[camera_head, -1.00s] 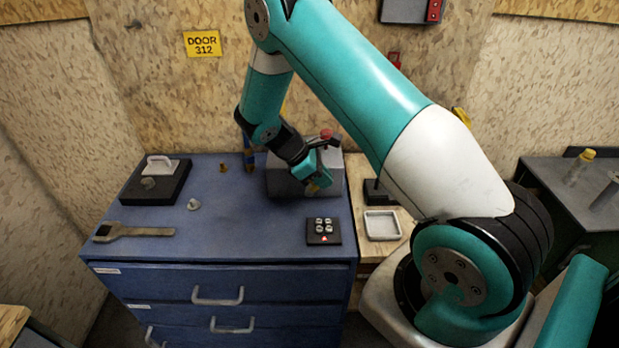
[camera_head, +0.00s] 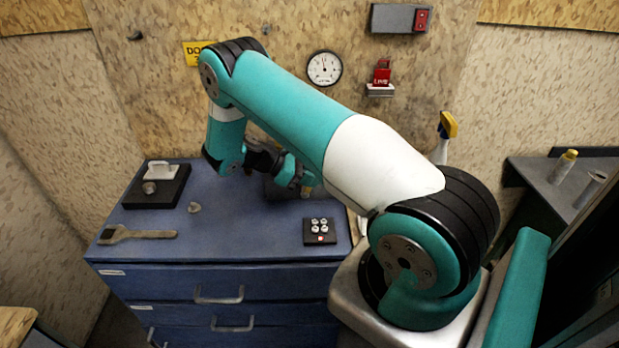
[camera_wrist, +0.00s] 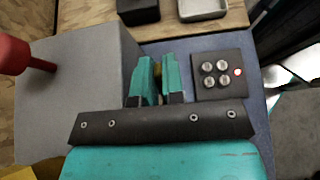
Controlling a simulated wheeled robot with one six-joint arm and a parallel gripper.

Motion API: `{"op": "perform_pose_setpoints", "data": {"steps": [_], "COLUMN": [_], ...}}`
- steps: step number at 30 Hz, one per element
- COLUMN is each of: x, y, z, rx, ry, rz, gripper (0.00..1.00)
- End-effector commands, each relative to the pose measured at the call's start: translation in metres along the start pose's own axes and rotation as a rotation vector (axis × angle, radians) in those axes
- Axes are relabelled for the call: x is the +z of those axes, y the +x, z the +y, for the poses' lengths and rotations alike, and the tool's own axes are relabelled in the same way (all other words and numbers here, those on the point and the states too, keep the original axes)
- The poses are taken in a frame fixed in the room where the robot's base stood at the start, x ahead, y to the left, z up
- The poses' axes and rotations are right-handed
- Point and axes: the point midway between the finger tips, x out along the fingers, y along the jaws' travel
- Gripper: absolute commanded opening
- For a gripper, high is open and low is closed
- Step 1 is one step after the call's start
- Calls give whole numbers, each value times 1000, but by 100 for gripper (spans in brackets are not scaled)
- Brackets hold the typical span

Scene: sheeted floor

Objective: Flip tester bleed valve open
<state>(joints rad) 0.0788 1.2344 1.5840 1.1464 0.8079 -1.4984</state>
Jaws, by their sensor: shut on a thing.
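The tester is a grey box (camera_wrist: 75,85) on the blue cabinet top, with a red knob (camera_wrist: 12,55) on a stem at the left of the wrist view. In the head view my arm hides most of the box (camera_head: 275,190). My gripper (camera_wrist: 158,75) is at the box's right side, its teal fingers closed on a small brass-yellow part, the bleed valve handle (camera_wrist: 158,70). Only a sliver of it shows between the fingers, so its angle cannot be told. In the head view my gripper (camera_head: 303,184) points down to the right.
A black block with several silver buttons and a red light (camera_head: 320,231) lies close in front. A wrench (camera_head: 135,235), a black plate with a white handle (camera_head: 157,185) and a small fitting (camera_head: 194,208) lie left. A gauge (camera_head: 324,68) and red padlock (camera_head: 382,72) are behind.

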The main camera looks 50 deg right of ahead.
Motion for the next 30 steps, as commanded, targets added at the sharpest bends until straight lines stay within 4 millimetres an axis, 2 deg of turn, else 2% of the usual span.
{"op": "perform_pose_setpoints", "data": {"steps": [4,6,8,19,30], "x": [0,0,0,-2,-2], "y": [0,0,0,-6,-64], "z": [0,0,0,1,1], "rx": [1,1,2,4,5], "ry": [1,0,0,-1,1], "rz": [0,1,1,2,1], "gripper": [0,21,35,35,35]}}
